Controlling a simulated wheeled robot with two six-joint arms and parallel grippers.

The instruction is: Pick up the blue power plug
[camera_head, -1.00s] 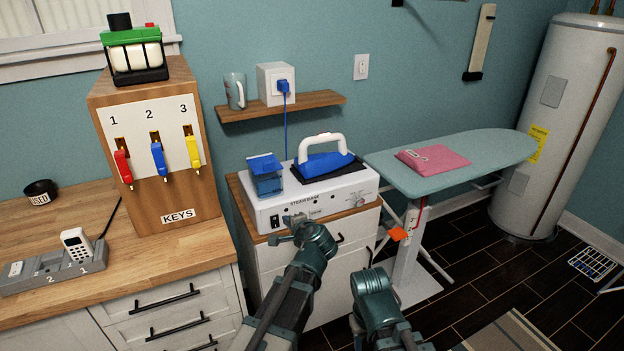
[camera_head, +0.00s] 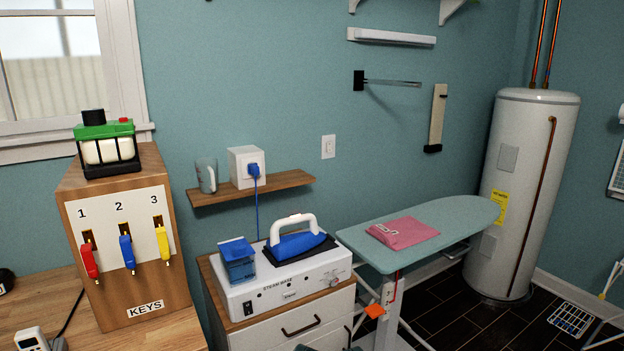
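The blue power plug (camera_head: 254,171) sits in the front face of a white socket box (camera_head: 241,155) on the wooden wall shelf. Its blue cord (camera_head: 258,208) hangs from the plug, past the shelf's front edge, down behind the steam base. Only a small teal and dark piece of my own arm shows at the bottom edge, in front of the cabinet. The fingers of both my grippers are out of view.
The ironing board (camera_head: 455,219) is at right, the key box (camera_head: 138,285) at left. Wall space around the plug is clear.

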